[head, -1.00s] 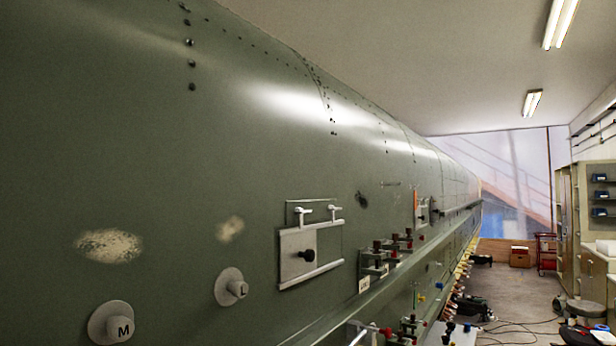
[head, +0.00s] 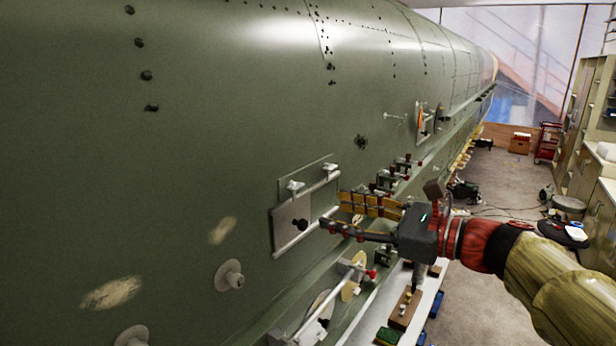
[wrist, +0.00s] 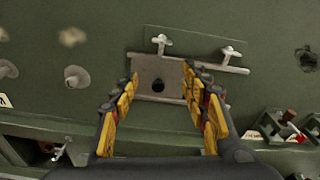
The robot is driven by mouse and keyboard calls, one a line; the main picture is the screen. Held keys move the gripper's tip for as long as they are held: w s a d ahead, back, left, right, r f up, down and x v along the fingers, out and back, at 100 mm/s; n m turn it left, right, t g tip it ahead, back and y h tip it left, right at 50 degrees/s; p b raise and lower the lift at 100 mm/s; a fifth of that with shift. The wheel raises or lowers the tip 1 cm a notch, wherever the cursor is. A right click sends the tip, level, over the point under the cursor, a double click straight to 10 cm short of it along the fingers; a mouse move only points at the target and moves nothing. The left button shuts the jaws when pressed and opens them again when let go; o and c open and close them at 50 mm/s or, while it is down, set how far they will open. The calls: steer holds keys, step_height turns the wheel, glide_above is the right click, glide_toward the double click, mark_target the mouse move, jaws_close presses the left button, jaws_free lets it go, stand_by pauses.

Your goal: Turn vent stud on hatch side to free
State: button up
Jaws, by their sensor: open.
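A grey hatch plate (head: 290,222) with a black knob (head: 302,224) sits between two rails on the green fuselage side. Two pale winged studs (head: 295,186) (head: 330,168) stand out along its upper rail. The wrist view shows the plate (wrist: 147,70), its knob (wrist: 158,85), the left stud (wrist: 161,43) and the right stud (wrist: 228,53). Which stud is the vent stud I cannot tell. My gripper (head: 322,210) is open and empty, with its yellow-and-dark fingers in front of the plate. In the wrist view the fingers (wrist: 161,72) frame the knob; contact is not visible.
Round pale studs (head: 230,275) (head: 132,338) stick out to the lower left. A ledge with red-topped clamps (head: 385,180) runs below and right of the plate. A bench (head: 425,300) with small blocks stands below my arm.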

mark_target(300, 187)
steer(key=w+a+r, duration=0.1)
steer(key=a, duration=0.1)
steer(key=w+a+m+p, duration=0.1)
steer(key=w+a, duration=0.1)
steer(key=w+a+r+m, duration=0.1)
steer(key=w+a, duration=0.1)
steer(key=shift+a+r+t+y+p, duration=0.15)
steer(key=shift+r+t+y+p, duration=0.15)
steer(key=shift+y, duration=0.1)
steer(key=c, duration=0.3)
steer(key=shift+c, duration=1.4)
steer(key=shift+s+a+r, duration=0.1)
steer(key=shift+s, duration=0.1)
steer(key=c, duration=0.5)
jaws_close()
steer(key=shift+r, duration=0.1)
